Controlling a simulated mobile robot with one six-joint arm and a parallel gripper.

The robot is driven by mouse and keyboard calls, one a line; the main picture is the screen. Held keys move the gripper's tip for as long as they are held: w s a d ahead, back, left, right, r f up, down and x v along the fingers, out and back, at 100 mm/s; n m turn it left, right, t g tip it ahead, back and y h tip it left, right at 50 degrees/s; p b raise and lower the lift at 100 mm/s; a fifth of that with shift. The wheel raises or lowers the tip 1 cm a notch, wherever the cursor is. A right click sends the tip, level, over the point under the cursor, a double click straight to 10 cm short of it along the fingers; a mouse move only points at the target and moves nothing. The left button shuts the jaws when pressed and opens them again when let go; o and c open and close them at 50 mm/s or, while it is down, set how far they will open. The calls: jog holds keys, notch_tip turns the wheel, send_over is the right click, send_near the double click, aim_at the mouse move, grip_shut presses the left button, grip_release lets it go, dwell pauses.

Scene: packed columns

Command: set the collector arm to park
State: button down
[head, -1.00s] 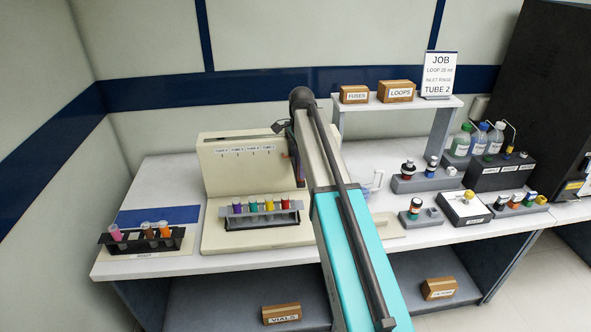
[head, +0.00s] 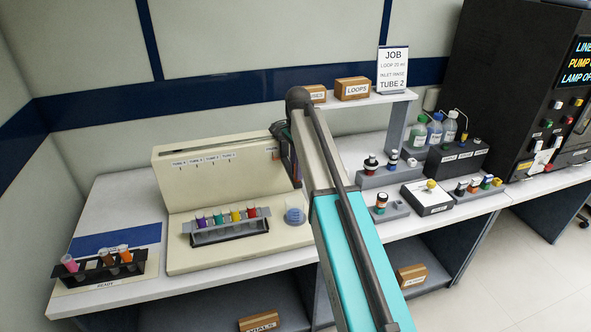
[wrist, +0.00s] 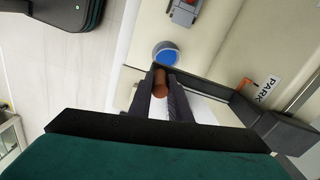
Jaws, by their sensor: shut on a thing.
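The collector (head: 160,210) is a cream unit with a row of tube labels and a slot along its upright back. In the wrist view, the dark collector arm (wrist: 215,92) runs across to a block at right, near the PARK label (wrist: 267,88) and a small orange pointer (wrist: 245,86). My gripper (wrist: 160,88) is shut on an orange-brown knob (wrist: 160,80) at the collector arm's end. In the head view, my own arm hides most of the gripper and the collector arm, at the right end of the back panel.
A rack of coloured tubes (head: 228,230) and a round cup with blue in it (head: 295,215) stand on the collector's base. A dark vial rack (head: 100,278) is at left. Bottles (head: 435,130) and a job card reading TUBE 2 (head: 393,70) are at right.

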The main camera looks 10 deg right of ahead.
jog(key=shift+d, duration=0.4)
jog(key=c, duration=1.6)
grip_release()
jog(key=shift+d, duration=0.1)
jog(key=shift+c, duration=0.2)
jog(key=shift+a, duration=0.35)
jog(key=shift+d+r, duration=0.1)
notch_tip(320, 180, up, 14)
jog(key=b, duration=0.4)
jog(key=shift+f, duration=0.2)
jog(key=shift+f, duration=0.1)
